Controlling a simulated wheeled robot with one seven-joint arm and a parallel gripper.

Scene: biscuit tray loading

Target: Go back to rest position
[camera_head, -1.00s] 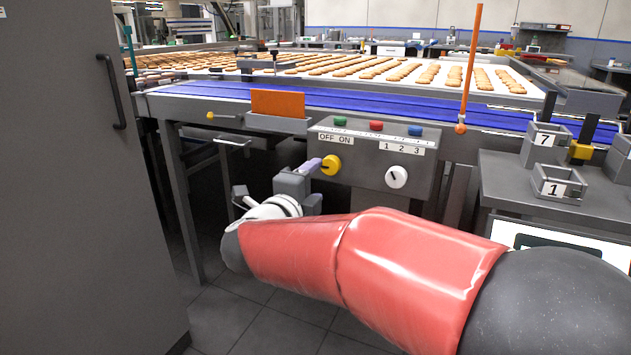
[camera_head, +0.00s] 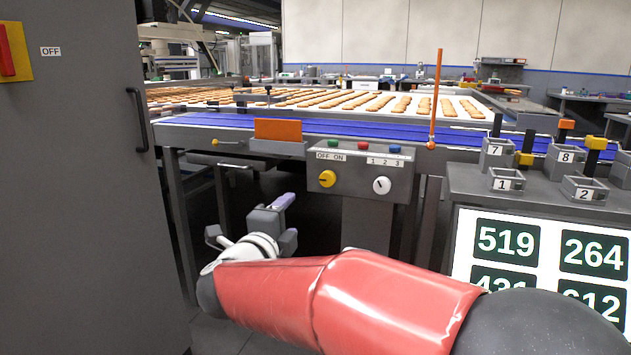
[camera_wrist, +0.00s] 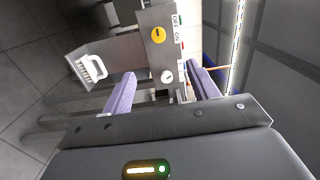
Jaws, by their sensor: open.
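My gripper (camera_head: 284,207) is in front of and below the control box (camera_head: 404,161), apart from it. In the wrist view my gripper (camera_wrist: 160,88) is open, with its two purple fingers spread and nothing between them. The yellow knob (camera_head: 327,179) sits under the OFF and ON labels and also shows in the wrist view (camera_wrist: 158,35). A white knob (camera_head: 381,185) sits under the labels 1, 2, 3. Green, red and blue buttons line the top of the box. My red arm reaches in from the lower right.
A conveyor (camera_head: 200,133) with rows of biscuits stands behind the box. A grey cabinet (camera_head: 85,200) fills the left. A white brush-like item (camera_wrist: 92,68) shows in the wrist view.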

